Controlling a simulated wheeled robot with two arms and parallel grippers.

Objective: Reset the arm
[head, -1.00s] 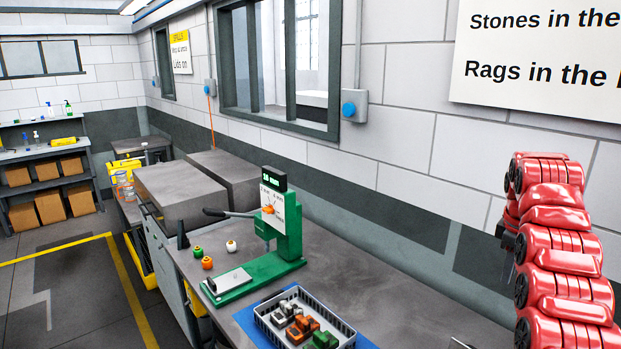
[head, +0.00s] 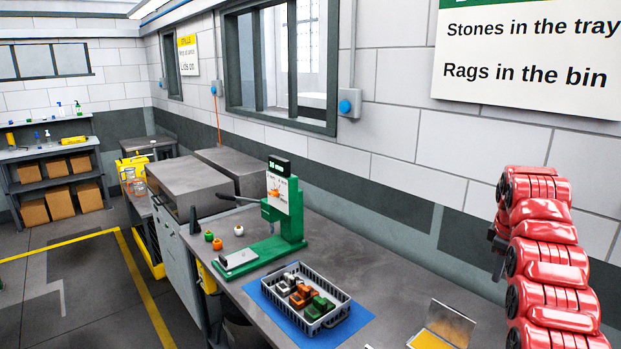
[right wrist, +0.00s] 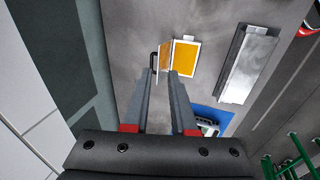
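My right arm (head: 545,265) is red and stands folded upright at the right of the head view. A dark part of its gripper (head: 498,258) shows partly behind the arm's left edge. In the right wrist view the two grey fingers of my right gripper (right wrist: 163,73) are apart with an empty gap between them. The fingers point over the grey bench (head: 385,275), towards a small open case with orange-yellow panels (right wrist: 185,58). This case (head: 443,328) also shows at the bottom of the head view. My left gripper is out of view.
A grey basket (head: 338,310) of small parts stands on a blue mat (head: 362,316). A green press (head: 292,225) stands behind it, with small coloured knobs nearby. A metal tray-like piece (right wrist: 248,62) shows in the wrist view. A wall with windows runs behind the bench.

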